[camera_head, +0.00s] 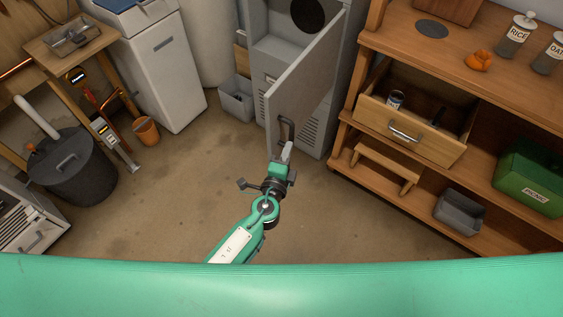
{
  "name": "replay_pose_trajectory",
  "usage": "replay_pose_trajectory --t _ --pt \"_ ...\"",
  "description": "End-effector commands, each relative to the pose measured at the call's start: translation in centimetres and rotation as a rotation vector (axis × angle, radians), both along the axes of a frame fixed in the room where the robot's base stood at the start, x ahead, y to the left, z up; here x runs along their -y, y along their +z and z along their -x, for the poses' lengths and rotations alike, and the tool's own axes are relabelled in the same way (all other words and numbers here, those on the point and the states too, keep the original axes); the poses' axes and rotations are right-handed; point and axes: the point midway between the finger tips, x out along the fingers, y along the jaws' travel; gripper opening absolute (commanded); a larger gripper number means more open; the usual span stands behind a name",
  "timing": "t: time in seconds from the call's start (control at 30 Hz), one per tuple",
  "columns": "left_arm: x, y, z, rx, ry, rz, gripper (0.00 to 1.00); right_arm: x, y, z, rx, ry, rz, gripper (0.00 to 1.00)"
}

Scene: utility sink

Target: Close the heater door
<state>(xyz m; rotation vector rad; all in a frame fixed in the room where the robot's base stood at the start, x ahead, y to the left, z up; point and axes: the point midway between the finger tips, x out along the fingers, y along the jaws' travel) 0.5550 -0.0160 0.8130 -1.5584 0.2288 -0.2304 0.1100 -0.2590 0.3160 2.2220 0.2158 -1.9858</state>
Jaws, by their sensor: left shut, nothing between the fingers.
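The grey heater cabinet (274,57) stands at the top middle, and a round dark opening shows inside it. Its grey door (300,85) is swung open and sticks out toward me, with a dark handle (286,131) near its free lower edge. My left gripper (287,150) is at the door's lower free edge, just below the handle. Its fingers are shut and nothing shows between them. I cannot tell whether they touch the door. My right gripper is not in view.
Wooden shelving (345,150) with an open drawer (401,137) stands close on the right. A grey bin (236,98) sits left of the heater, and a white appliance (170,75) is farther left. The floor (180,190) in front is clear.

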Motion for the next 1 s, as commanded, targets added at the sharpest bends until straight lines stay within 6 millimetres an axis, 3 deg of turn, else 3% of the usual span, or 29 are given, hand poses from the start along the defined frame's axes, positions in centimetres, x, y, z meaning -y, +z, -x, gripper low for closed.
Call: replay_pose_trajectory --t 0.07,0.3,1.0 --pt "0.5 0.2 -1.5 0.001 0.000 -0.001 0.00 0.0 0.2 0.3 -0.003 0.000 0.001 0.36" --pt "-2.5 0.1 -2.9 0.000 0.000 -0.003 0.00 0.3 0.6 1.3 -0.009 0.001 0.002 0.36" --pt "-3.5 -0.1 -3.4 0.000 -0.006 -0.001 0.00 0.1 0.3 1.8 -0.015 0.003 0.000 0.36"
